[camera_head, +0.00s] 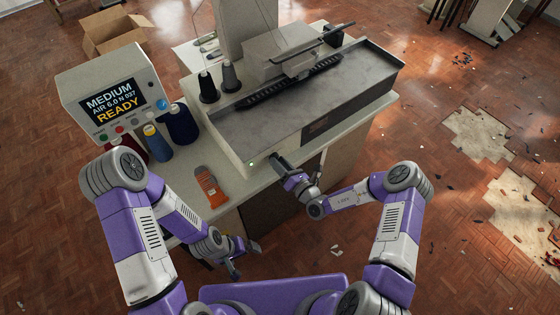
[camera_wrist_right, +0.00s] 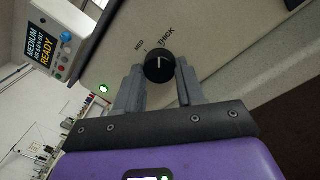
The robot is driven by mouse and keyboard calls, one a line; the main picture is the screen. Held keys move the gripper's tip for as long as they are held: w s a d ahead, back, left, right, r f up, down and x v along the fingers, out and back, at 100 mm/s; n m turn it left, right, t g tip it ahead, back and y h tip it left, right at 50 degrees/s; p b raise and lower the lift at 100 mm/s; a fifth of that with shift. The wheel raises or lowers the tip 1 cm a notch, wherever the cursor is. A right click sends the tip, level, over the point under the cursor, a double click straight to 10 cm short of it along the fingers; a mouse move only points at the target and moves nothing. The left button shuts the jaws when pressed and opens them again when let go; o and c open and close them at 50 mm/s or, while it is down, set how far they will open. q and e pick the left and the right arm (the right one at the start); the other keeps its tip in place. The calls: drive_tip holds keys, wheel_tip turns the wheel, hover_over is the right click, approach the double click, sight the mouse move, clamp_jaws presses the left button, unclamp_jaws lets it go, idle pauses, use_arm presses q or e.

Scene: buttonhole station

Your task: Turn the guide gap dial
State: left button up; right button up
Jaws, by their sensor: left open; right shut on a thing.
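The guide gap dial (camera_wrist_right: 159,66) is a black round knob with a white mark on the machine's front face. The labels MED and THICK are printed above it in the right wrist view. My right gripper (camera_wrist_right: 158,82) is shut on the dial, one grey finger on each side. In the head view my right gripper (camera_head: 280,168) is at the machine's front and hides the dial. The display (camera_head: 112,98) reads MEDIUM, AIR 6.0 N 037, READY. My left gripper (camera_head: 240,264) is open and empty, low in front of the bench.
The grey machine (camera_head: 250,125) sits on a pale bench (camera_head: 173,183). Dark thread cones (camera_head: 183,124) and an orange-labelled tool or packet (camera_head: 210,188) are left of it. A green light (camera_head: 251,163) glows near the dial. A cardboard box (camera_head: 112,32) stands on the floor behind.

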drive_tip(key=shift+m+p, duration=0.35)
drive_tip(key=shift+m, duration=0.75)
drive_tip(key=shift+s, duration=0.1)
drive_tip(key=o, duration=1)
drive_tip(key=shift+o, duration=0.2)
drive_tip(key=v, duration=0.7)
drive_tip(key=shift+s+p, duration=0.25)
drive_tip(key=shift+p, duration=0.2)
drive_tip(key=shift+d, duration=0.1)
